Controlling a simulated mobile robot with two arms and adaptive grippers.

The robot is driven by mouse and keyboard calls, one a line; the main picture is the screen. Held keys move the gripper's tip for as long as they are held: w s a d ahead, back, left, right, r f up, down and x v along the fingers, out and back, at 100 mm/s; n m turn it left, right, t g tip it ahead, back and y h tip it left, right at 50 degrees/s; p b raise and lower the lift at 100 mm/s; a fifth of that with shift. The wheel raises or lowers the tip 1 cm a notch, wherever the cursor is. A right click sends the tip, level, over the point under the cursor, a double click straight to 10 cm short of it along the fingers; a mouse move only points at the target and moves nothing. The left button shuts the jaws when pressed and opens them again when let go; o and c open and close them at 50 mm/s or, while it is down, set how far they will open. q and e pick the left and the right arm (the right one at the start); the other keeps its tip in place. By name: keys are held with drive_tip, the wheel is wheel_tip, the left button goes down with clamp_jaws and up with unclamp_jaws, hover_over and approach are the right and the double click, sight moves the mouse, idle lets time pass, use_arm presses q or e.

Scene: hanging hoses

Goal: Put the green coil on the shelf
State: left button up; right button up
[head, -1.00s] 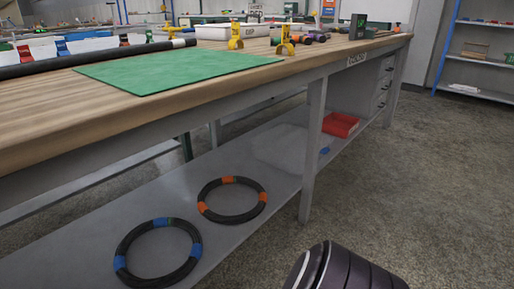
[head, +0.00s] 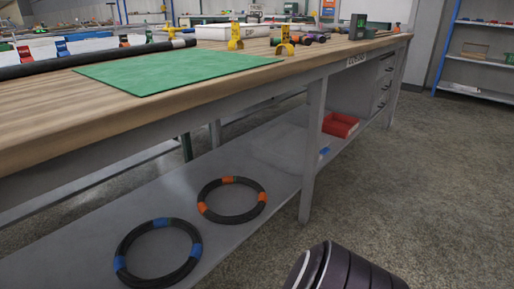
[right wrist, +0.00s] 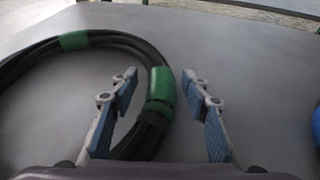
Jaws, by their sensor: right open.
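The green coil (right wrist: 118,38) is a black hose ring with green bands, lying on a grey surface in the right wrist view. My right gripper (right wrist: 160,78) is open, with one finger on each side of the ring at a green band. I cannot tell whether the fingers touch it. The coil's left and near parts run out of view. In the head view, the grey lower shelf (head: 262,148) under the bench carries two other coils; the green coil is not seen there. My left gripper is not in view.
A blue-banded coil (head: 122,262) and an orange-banded coil (head: 263,197) lie side by side on the lower shelf. A red bin (head: 340,124) stands farther back. A bench leg (head: 312,150) rises at the shelf's front edge. A green mat (head: 175,70) covers part of the bench top.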

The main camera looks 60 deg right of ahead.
drive_tip(key=v, duration=1.2)
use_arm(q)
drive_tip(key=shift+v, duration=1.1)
